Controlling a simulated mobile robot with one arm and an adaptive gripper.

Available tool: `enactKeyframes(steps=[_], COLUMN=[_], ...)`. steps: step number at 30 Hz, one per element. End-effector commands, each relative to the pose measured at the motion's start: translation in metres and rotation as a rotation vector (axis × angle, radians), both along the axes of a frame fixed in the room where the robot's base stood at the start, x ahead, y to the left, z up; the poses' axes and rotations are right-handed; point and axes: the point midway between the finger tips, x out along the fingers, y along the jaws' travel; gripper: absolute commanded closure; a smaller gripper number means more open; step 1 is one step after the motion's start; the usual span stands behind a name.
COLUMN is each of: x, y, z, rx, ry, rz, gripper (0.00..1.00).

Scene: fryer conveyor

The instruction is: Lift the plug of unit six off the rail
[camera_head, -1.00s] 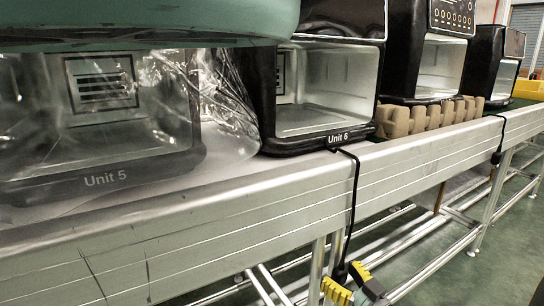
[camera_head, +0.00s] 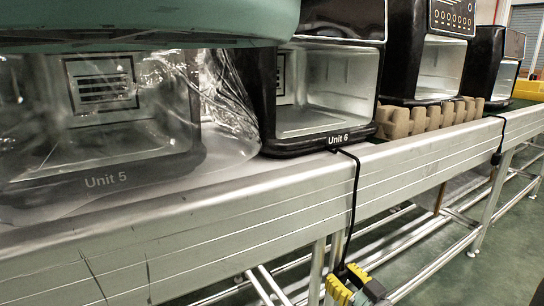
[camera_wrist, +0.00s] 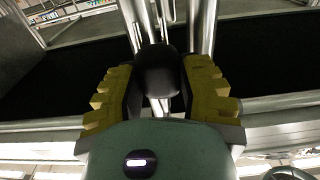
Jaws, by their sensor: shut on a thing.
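Unit 6 (camera_head: 325,120) is a black oven-like appliance with an open front on the conveyor. Its black cord (camera_head: 354,195) comes out below the label, bends over the conveyor's side rail (camera_head: 410,158) and hangs down the front. The dark plug (camera_wrist: 158,70) is at the cord's low end, well below the rail's face. My gripper (camera_head: 347,281), with yellow ridged fingers, is shut on the plug from below. In the wrist view the plug is between the two fingers; its prongs cannot be made out.
Unit 5 (camera_head: 105,181), under clear plastic wrap, stands to the left. Brown moulded packing (camera_head: 425,116) lies right of unit 6. Another cord (camera_head: 498,140) hangs farther right. Metal legs and bars (camera_head: 317,270) of the conveyor frame stand close to my gripper.

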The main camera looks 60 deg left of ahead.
Motion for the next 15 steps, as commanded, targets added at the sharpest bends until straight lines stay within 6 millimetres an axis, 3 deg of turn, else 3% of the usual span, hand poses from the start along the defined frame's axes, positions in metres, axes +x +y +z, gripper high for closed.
enactKeyframes(steps=[15], x=[-0.002], y=[0.001], z=[0.017], rx=[0.001], ry=[0.001], rz=[0.005], gripper=[0.90])
